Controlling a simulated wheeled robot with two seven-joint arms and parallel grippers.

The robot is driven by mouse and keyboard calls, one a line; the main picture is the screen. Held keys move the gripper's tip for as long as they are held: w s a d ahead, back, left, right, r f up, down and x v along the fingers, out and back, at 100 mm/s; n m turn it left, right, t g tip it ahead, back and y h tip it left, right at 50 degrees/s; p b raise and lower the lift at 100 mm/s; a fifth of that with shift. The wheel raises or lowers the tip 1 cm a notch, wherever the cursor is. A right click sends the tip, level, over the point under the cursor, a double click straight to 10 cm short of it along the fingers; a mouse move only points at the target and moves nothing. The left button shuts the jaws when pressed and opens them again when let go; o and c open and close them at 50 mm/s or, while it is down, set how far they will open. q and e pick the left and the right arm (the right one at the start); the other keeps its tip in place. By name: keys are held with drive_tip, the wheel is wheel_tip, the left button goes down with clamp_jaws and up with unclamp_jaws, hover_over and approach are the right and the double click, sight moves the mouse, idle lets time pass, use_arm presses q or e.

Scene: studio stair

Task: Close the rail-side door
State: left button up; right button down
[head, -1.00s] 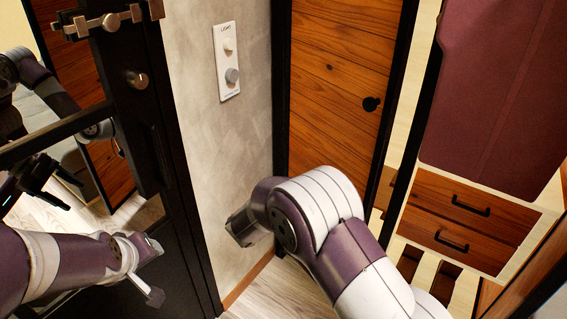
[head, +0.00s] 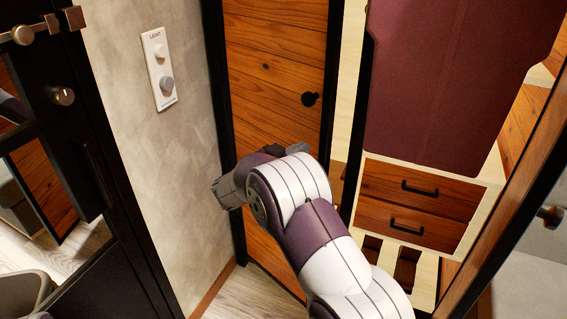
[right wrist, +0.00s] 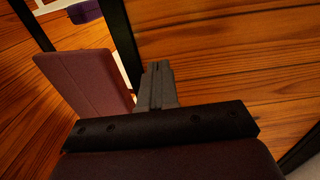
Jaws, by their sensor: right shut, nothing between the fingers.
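A wooden plank door (head: 275,70) with a black frame and a round black knob (head: 310,99) stands in the middle of the head view. A second wooden panel with a black edge (head: 505,170) and a round knob (head: 550,216) stands swung out at the right. The frames do not tell which is the rail-side door. My right gripper (head: 220,190) is shut and empty, low in front of the plank door's left edge. In the right wrist view its fingers (right wrist: 158,88) are together before wood planks; contact cannot be told. My left gripper is out of view.
Between the two wooden panels, an opening shows a purple panel (head: 455,80) and two wooden drawers (head: 420,190). A black-framed glass door (head: 95,170) with a latch is at the left. A grey wall with a light switch plate (head: 158,70) stands beside it. Some pale floor is bare.

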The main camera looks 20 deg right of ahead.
sight(312, 143)
drive_tip(key=shift+w+d, duration=0.25)
drive_tip(key=shift+d, duration=0.4)
drive_tip(key=shift+d+r, duration=0.1)
drive_tip(key=shift+d, duration=0.15)
drive_tip(key=d+t, duration=0.1)
drive_tip(key=d, duration=0.1)
drive_tip(key=w+d+n+t+y, duration=0.1)
drive_tip(key=shift+w+d+r+p, duration=0.1)
drive_tip(key=shift+d+p, duration=0.25)
drive_tip(key=shift+d, duration=0.05)
drive_tip(key=w+d+n+t+y, duration=0.2)
drive_tip(key=w+d+t, duration=0.1)
drive_tip(key=d, duration=0.3)
drive_tip(key=shift+w+d+n+b, duration=0.2)
drive_tip(key=shift+w+n+b, duration=0.1)
drive_tip(key=shift+w+n, duration=0.15)
